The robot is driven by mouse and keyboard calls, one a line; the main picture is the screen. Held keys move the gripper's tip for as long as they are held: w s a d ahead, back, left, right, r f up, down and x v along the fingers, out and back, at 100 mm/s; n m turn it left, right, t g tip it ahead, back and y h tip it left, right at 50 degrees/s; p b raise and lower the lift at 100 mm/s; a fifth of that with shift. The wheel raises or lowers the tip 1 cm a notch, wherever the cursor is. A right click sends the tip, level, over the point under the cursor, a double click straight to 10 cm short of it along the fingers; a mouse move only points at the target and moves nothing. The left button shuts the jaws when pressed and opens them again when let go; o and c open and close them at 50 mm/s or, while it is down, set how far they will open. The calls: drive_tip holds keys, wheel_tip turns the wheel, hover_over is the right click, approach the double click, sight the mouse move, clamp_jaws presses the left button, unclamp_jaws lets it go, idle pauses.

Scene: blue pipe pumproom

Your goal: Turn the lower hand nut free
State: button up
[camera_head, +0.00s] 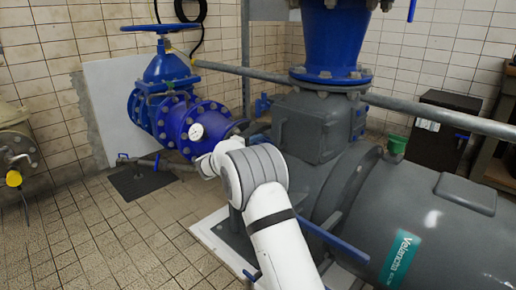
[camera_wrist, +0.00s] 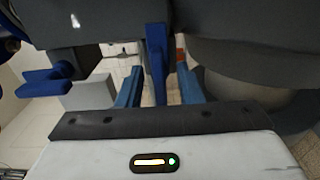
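In the wrist view, my gripper (camera_wrist: 160,88) points away from the camera with its two blue-grey fingers apart. A narrow upright blue piece (camera_wrist: 157,58), which looks like a wing of a hand nut, stands between the fingers, with a gap on each side. Another blue winged hand nut (camera_wrist: 46,82) sticks out from a dark grey part at the left. I cannot tell for sure which of the two is the lower one. In the head view my gripper is hidden behind my white arm, and neither nut can be made out with certainty.
A large grey pump (camera_head: 316,128) stands close around my arm, with a grey motor body (camera_head: 440,235) at the right. A blue valve with a handwheel (camera_head: 166,68) stands behind. A long pipe (camera_head: 440,115) crosses the back. Tiled floor (camera_head: 105,245) is clear at the left.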

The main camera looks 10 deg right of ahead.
drive_tip(key=shift+w+d, duration=0.2)
drive_tip(key=shift+d, duration=0.05)
clamp_jaws()
